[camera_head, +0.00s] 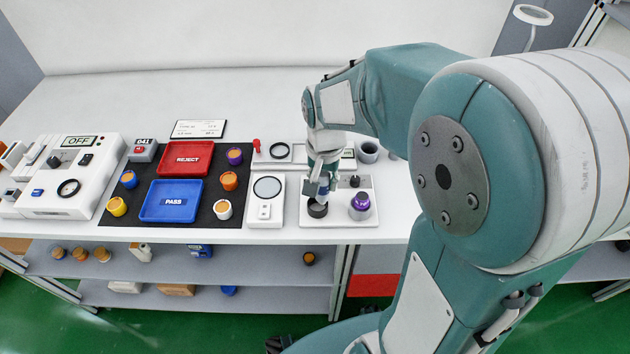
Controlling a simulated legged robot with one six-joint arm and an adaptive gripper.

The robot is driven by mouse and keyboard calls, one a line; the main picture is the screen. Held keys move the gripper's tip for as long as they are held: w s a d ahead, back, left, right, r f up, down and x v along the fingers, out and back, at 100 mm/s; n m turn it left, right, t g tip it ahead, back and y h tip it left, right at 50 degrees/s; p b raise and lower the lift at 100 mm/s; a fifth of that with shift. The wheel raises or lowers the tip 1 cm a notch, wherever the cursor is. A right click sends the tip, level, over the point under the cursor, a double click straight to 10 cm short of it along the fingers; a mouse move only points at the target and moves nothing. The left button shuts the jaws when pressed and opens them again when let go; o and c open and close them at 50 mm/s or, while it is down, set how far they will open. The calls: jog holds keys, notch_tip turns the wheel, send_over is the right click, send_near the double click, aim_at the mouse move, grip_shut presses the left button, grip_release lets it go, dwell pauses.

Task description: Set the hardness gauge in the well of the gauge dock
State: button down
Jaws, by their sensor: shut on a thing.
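My gripper (321,190) points down over the left half of a white board (338,222), which looks like the gauge dock. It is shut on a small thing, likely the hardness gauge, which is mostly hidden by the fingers. A dark round piece (317,210) shows on the board just below the fingertips. I cannot tell whether it is the well's rim or the gauge's lower end, or whether they touch. A purple cup (360,203) stands on the board's right side, with a small black knob (355,181) behind it.
Further left, a black mat (215,213) bears a red REJECT tray (185,159), a blue PASS tray (171,200) and several small cups. A grey cup (367,151) stands behind. My arm hides the table's right side.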

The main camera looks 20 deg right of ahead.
jog(key=shift+w+d+f, duration=0.1)
jog(key=shift+w+f, duration=0.4)
jog(key=shift+f, duration=0.1)
jog(key=f, duration=0.1)
jog(key=a+f, duration=0.1)
jog(key=f, duration=0.1)
jog(key=shift+w+a+f, duration=0.1)
jog(key=shift+a, duration=0.15)
jog(key=shift+d+f, duration=0.1)
jog(key=shift+d, duration=0.3)
jog(key=shift+c, duration=1.8)
grip_release()
jog(key=shift+o, duration=0.3)
jog(key=shift+a, duration=0.2)
